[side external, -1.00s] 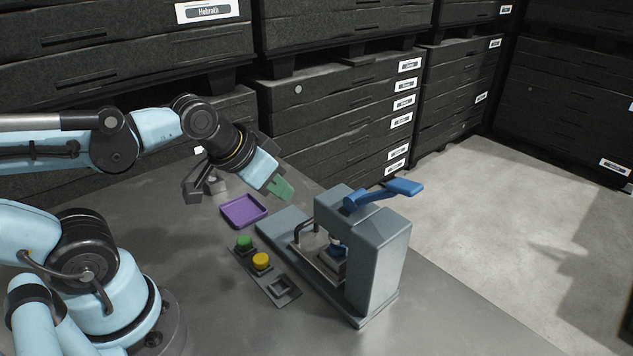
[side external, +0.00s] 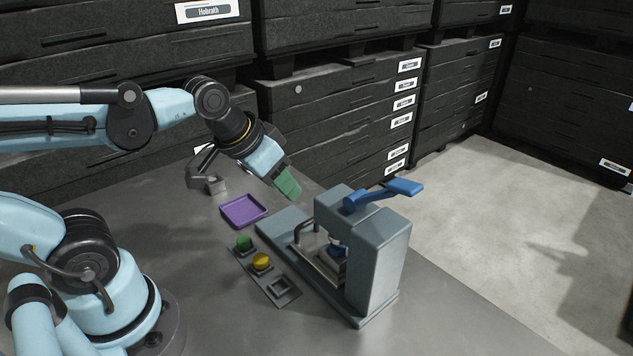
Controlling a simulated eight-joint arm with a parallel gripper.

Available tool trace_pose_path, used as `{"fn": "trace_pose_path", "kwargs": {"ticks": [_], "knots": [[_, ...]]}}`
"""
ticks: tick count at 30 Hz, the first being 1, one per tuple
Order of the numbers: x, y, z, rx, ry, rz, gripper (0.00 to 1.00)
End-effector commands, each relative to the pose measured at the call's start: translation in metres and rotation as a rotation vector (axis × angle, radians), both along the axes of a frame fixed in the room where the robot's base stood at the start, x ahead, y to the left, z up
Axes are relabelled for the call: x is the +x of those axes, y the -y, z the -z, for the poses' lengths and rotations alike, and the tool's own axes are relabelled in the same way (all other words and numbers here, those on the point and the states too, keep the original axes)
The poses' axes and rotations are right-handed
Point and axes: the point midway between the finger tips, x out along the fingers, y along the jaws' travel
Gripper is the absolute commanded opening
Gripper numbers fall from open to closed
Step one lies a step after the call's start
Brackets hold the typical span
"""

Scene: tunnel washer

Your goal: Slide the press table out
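The press is a grey-blue frame (side external: 375,255) with a blue lever (side external: 385,194) on top, standing on a flat base (side external: 278,226). My gripper (side external: 288,190) has green fingertips and hangs above the far left end of the base, apart from the handle. Its fingers overlap in this view, so I cannot tell its opening.
A purple tray (side external: 244,211) lies left of the press. A panel (side external: 283,297) in front holds a green piece (side external: 244,243), a yellow piece (side external: 262,261) and an empty square socket. A grey bracket (side external: 207,178) stands behind the tray. Stacked black crates (side external: 340,110) line the back.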

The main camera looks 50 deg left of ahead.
Motion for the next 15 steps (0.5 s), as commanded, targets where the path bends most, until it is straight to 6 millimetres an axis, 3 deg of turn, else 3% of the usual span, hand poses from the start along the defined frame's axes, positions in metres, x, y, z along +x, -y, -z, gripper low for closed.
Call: {"fn": "trace_pose_path", "kwargs": {"ticks": [6,15], "knots": [[0.021,-0.007,-0.019,-0.059,-0.23,0.007,0.38],[0.043,-0.016,-0.03,-0.153,-0.474,0.05,0.38]]}}
